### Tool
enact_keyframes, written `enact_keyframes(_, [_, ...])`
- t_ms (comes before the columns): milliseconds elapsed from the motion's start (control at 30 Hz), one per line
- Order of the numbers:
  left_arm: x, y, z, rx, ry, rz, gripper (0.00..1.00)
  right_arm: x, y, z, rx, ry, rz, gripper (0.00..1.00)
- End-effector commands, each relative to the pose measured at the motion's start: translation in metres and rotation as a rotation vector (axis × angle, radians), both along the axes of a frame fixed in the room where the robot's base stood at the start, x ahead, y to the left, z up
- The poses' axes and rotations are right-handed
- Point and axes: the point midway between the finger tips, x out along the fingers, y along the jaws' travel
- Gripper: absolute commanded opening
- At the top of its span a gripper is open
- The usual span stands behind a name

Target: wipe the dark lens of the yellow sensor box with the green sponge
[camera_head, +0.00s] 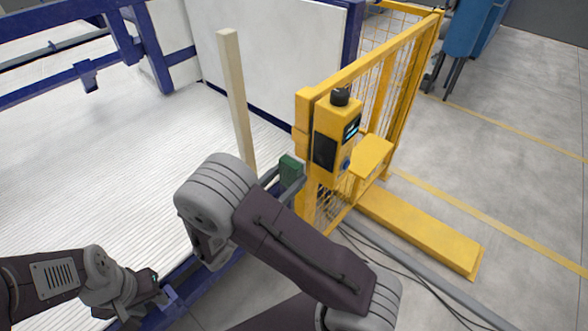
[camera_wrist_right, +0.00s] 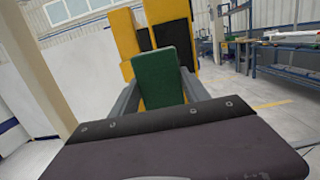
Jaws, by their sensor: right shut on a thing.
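The yellow sensor box (camera_head: 337,128) is fixed on the yellow fence post, with its dark lens (camera_head: 325,152) on the front face. My right gripper (camera_head: 291,177) is shut on the green sponge (camera_head: 289,168), just left of and a little below the lens in the head view. In the right wrist view the sponge (camera_wrist_right: 158,78) stands upright between the grey fingers, with the yellow box (camera_wrist_right: 168,22) behind it. The sponge hides part of the box there, and I cannot tell whether they touch. My left gripper (camera_head: 166,294) is low at the left; its opening is unclear.
A pale wooden post (camera_head: 236,100) stands left of the sponge. The yellow mesh fence (camera_head: 385,85) runs behind the box, with a yellow base plate (camera_head: 425,230) on the floor. A white ribbed surface (camera_head: 90,170) with blue rails fills the left. Cables lie on the floor.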

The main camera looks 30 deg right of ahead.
Motion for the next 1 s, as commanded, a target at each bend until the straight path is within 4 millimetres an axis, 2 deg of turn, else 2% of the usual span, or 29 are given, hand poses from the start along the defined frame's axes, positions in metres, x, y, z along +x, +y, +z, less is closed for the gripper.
enact_keyframes(333, [0.000, 0.000, 0.001, 0.000, 0.000, 0.000, 0.36, -0.001, 0.003, 0.000, 0.000, 0.000, -0.001, 0.21])
enact_keyframes(633, [0.000, 0.000, 0.008, 0.000, 0.000, 0.000, 0.36, -0.011, 0.028, 0.000, 0.000, 0.000, 0.001, 0.21])
enact_keyframes(1000, [0.000, 0.000, 0.007, 0.000, 0.000, 0.000, 0.36, -0.012, 0.028, 0.000, 0.000, 0.000, -0.001, 0.21])
